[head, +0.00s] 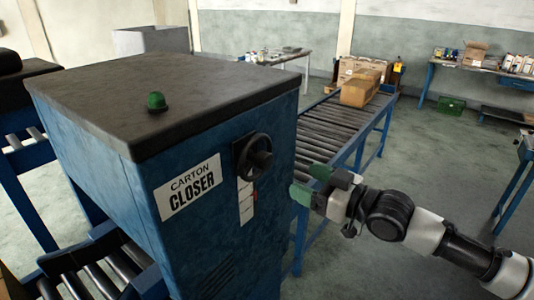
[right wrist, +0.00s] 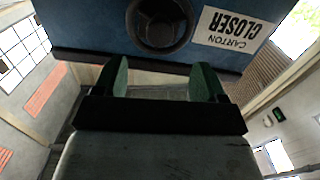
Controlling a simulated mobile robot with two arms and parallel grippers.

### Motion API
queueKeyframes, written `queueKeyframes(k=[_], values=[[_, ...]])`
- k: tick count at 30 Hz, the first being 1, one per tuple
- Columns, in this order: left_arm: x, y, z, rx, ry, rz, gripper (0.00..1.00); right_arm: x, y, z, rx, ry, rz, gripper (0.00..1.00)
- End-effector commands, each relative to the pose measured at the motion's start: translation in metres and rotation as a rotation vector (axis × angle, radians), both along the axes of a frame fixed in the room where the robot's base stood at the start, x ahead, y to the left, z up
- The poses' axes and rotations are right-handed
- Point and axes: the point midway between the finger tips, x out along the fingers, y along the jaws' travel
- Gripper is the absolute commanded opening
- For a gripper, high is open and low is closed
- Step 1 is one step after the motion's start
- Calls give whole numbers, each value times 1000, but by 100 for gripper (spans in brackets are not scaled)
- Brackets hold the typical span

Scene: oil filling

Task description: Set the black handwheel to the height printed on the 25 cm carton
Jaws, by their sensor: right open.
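The black handwheel (head: 255,157) is on the front of the blue carton closer (head: 110,175), right of its white label. Below it is a white scale strip (head: 246,203) with a small red mark; its figures are too small to read. My right gripper (head: 309,184), with green fingers, is to the right of the handwheel and apart from it. In the right wrist view the gripper (right wrist: 164,78) is open and empty, with the handwheel (right wrist: 160,22) beyond the fingertips, between them. Brown cartons (head: 360,90) are on the far conveyor; no print is readable. My left gripper is not in view.
A roller conveyor (head: 335,130) runs back behind the closer. A green dome button (head: 157,101) is on the closer's top. Tables with goods, one a blue bench (head: 428,78), stand at the back.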

Motion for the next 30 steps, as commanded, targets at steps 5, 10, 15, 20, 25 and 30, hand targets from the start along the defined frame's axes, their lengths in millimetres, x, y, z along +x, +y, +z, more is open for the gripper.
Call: queueKeyframes(k=[5, 10, 15, 20, 25, 30], values=[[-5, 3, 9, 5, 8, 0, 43, 5, 16, 8, 3, 1, 14, 72], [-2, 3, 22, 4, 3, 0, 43, 24, 42, 10, 4, 1, 13, 72], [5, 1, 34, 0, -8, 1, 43, 43, 67, 9, 3, -1, 12, 72], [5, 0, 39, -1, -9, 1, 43, 55, 82, 7, 3, -1, 11, 72], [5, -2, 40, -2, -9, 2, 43, 59, 88, 5, 0, -2, 10, 72], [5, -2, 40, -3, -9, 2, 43, 60, 89, 5, 1, -2, 10, 72]])
